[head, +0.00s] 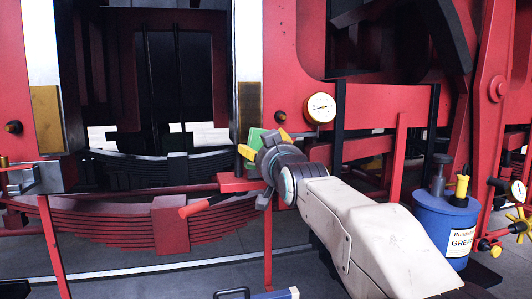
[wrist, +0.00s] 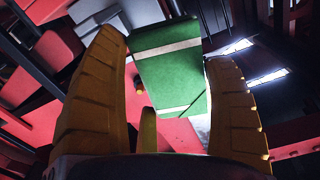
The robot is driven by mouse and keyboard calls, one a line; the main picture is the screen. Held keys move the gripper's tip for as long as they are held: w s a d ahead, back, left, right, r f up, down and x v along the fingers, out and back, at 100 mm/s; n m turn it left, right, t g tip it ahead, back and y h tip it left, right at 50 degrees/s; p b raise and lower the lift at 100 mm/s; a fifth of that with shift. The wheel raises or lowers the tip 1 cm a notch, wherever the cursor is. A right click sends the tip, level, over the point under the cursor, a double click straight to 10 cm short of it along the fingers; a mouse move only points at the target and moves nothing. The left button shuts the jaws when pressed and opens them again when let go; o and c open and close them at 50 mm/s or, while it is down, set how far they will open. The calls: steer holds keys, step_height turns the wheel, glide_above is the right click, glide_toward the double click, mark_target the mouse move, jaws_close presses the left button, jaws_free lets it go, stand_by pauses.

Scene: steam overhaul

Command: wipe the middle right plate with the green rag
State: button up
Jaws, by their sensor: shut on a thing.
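The green rag (head: 256,136) is between the yellow fingers of my gripper (head: 266,143) in the head view. In the wrist view the rag (wrist: 168,75) is a green block with pale stripes, between the two fingertips (wrist: 163,50). My gripper is shut on it. A tall pale plate (head: 248,45) with a dark brown lower part (head: 249,100) stands just above and behind the rag; it seems to be the middle right plate. Whether the rag touches it cannot be told. The plate's lowest end is partly hidden by the rag and gripper.
Another pale plate (head: 43,45) with a yellow-brown lower part stands at the left. A round gauge (head: 320,108) sits close right of my gripper. A blue grease drum (head: 440,225) stands at the right.

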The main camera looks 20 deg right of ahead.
mark_target(255, 83)
steer(key=shift+w+r+p, duration=0.2)
steer(key=shift+w+p, duration=0.55)
steer(key=shift+w, duration=0.4)
steer(key=shift+w+f+p, duration=0.1)
steer(key=shift+w+p, duration=1.25)
steer(key=shift+w, duration=0.65)
steer(key=shift+w+p, duration=0.6)
steer(key=shift+w, duration=0.35)
steer(key=shift+s+r+p, duration=0.1)
steer(key=shift+r+p, duration=1.4)
steer(key=shift+r, duration=0.5)
steer(key=shift+r, duration=0.1)
steer(key=shift+r+p, duration=4.7)
steer(key=shift+r, duration=1.05)
steer(key=shift+f, duration=0.1)
